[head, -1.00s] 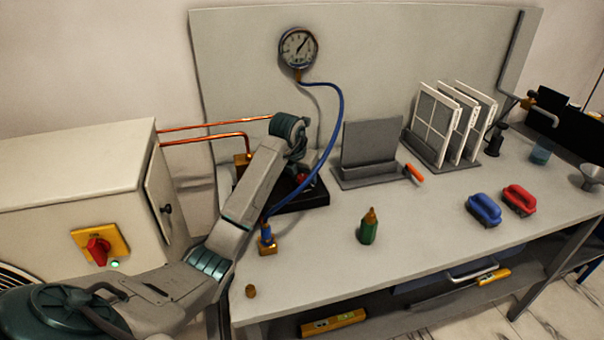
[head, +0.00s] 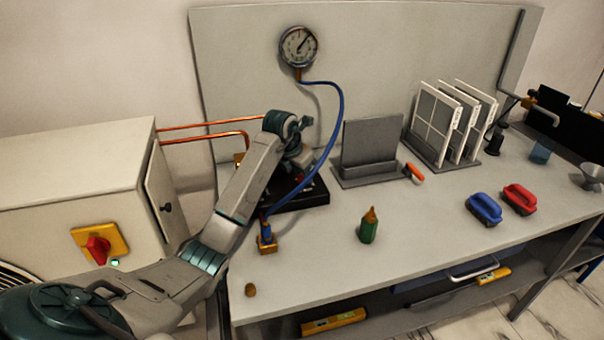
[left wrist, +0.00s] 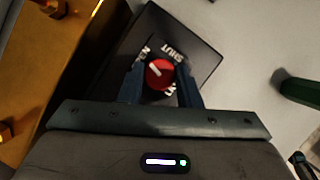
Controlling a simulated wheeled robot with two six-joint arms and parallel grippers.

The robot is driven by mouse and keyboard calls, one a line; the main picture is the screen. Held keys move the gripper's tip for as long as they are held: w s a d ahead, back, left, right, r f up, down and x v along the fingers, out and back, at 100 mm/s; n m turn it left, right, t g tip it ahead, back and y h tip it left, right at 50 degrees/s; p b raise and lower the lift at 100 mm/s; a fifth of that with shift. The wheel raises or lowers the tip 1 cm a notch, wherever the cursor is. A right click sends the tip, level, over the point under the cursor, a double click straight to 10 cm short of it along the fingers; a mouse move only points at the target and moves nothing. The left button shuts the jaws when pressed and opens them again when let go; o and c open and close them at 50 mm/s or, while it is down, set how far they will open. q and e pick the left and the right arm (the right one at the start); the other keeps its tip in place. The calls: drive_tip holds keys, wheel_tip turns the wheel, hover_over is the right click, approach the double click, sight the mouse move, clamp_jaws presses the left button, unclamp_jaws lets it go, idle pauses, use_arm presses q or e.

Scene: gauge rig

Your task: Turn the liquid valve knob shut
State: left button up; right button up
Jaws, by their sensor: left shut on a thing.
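The red valve knob (left wrist: 160,74) sits on a black plate (left wrist: 208,62) in the left wrist view. My left gripper (left wrist: 160,82) has one finger on each side of it and is shut on it. A white mark on the knob points to the upper left in that view. The word SHUT is printed above the knob; other lettering is partly hidden by the fingers. In the head view my left gripper (head: 298,168) reaches down over the black manifold base (head: 310,193), and my wrist hides most of the knob. My right gripper is not in view.
A blue hose (head: 336,130) runs from the round gauge (head: 299,46) down past my wrist to a brass fitting (head: 267,242). A green bottle (head: 368,226) stands on the bench to the right. A grey stand (head: 370,155) is behind. The bench front middle is clear.

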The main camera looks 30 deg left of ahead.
use_arm(q)
drive_tip(key=m+h, duration=0.1)
drive_tip(key=m, duration=0.1)
drive_tip(key=shift+a+m, duration=0.1)
drive_tip(key=shift+m, duration=0.3)
drive_tip(key=shift+m+b, duration=0.4)
drive_tip(key=m+g+h+b, duration=0.1)
drive_tip(key=m, duration=0.1)
drive_tip(key=m+h, duration=0.1)
drive_tip(key=m, duration=0.2)
drive_tip(key=shift+w+a+m+g+b, duration=0.1)
drive_tip(key=shift+w+m+g+b, duration=0.05)
drive_tip(key=shift+m+g+b, duration=0.2)
drive_tip(key=shift+m+g, duration=0.35)
drive_tip(key=shift+m, duration=0.5)
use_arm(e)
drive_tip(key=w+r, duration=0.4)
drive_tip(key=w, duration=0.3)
use_arm(q)
drive_tip(key=shift+r+m, duration=0.1)
drive_tip(key=shift+m, duration=0.3)
drive_tip(key=shift+w+m+g+h, duration=0.1)
drive_tip(key=shift+m+g+h, duration=0.2)
drive_tip(key=shift+m+g+p, duration=0.4)
drive_tip(key=shift+m+p, duration=0.45)
drive_tip(key=shift+m, duration=0.55)
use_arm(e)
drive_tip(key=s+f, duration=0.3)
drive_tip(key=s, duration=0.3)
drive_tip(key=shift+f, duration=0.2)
